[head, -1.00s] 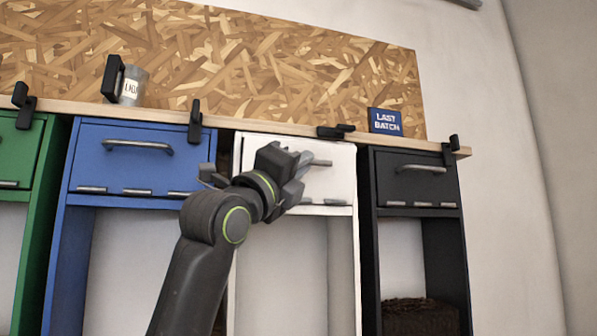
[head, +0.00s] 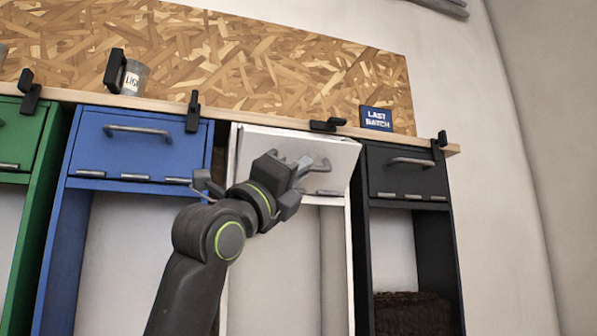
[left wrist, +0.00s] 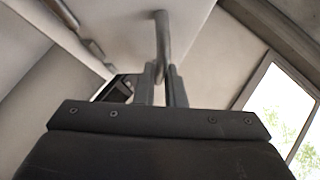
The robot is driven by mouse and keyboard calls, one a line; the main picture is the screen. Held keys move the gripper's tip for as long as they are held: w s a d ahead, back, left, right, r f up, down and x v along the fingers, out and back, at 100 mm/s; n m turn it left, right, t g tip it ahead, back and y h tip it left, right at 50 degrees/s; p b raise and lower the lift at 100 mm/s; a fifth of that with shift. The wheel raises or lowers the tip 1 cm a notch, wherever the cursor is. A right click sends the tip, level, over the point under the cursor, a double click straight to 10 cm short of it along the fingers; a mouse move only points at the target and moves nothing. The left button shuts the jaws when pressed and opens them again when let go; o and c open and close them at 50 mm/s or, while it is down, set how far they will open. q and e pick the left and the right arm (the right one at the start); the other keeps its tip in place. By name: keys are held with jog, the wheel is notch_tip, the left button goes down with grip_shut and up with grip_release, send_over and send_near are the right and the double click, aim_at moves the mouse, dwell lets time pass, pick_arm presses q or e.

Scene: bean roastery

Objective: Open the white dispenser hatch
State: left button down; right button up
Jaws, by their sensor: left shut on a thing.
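The white dispenser hatch (head: 262,144) is partly open in the head view, its top edge tipped out from the frame and its lower edge still at the hinges. Its grey bar handle (head: 322,164) is partly hidden by my gripper. My left gripper (head: 300,170) is shut on the handle. In the left wrist view the fingers (left wrist: 162,85) close around the end of the handle (left wrist: 162,35), with the white hatch panel (left wrist: 125,25) behind. The black latch (head: 328,125) above the hatch lies turned sideways on the shelf edge. My right gripper is not in view.
The blue dispenser (head: 88,150) stands to the left and the black dispenser (head: 408,175) to the right, both hatches shut under upright latches. A labelled cup (head: 134,79) and a blue "LAST BATCH" sign (head: 376,118) stand on the shelf (head: 265,121).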

pick_arm(q)
jog(key=shift+w+f, duration=0.15)
jog(key=shift+f, duration=0.05)
jog(key=c, duration=1.7)
grip_release()
jog(key=shift+w+a, duration=0.1)
jog(key=shift+o, duration=1)
jog(key=shift+w+a, duration=0.1)
jog(key=shift+w, duration=0.15)
jog(key=b+v, duration=0.8)
jog(key=v, duration=0.9)
jog(key=shift+s+f, duration=0.2)
jog(key=shift+s, duration=0.05)
jog(key=shift+r, duration=0.15)
